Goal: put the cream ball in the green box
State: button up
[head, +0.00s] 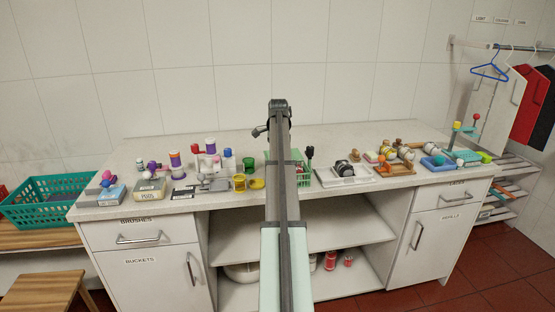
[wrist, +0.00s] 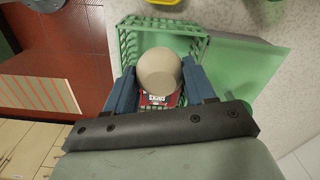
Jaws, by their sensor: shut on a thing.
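The cream ball (wrist: 159,72) is held between the blue fingers of my gripper (wrist: 158,78) in the wrist view. My gripper is shut on it. The green box (wrist: 127,42) is an open lattice basket and shows behind and below the ball. The ball overlaps the box's opening in this view; how high it is above the box I cannot tell. A red packet with lettering (wrist: 158,99) shows just under the ball, partly hidden. In the head view the green box (head: 303,179) stands mid-counter, partly hidden by my arm, which also hides my gripper and the ball.
The counter (head: 330,198) holds several small items on both sides of the box. Yellow containers (head: 239,182) and a green cup (head: 249,164) stand left of it. A white rack (head: 345,179) and a wooden tray (head: 396,169) are to the right. A teal basket (head: 55,199) is far left.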

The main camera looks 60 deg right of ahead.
jog(key=shift+f, duration=0.1)
jog(key=shift+f, duration=2.9)
jog(key=o, duration=1.1)
notch_tip(320, 180, up, 14)
jog(key=shift+f, duration=0.1)
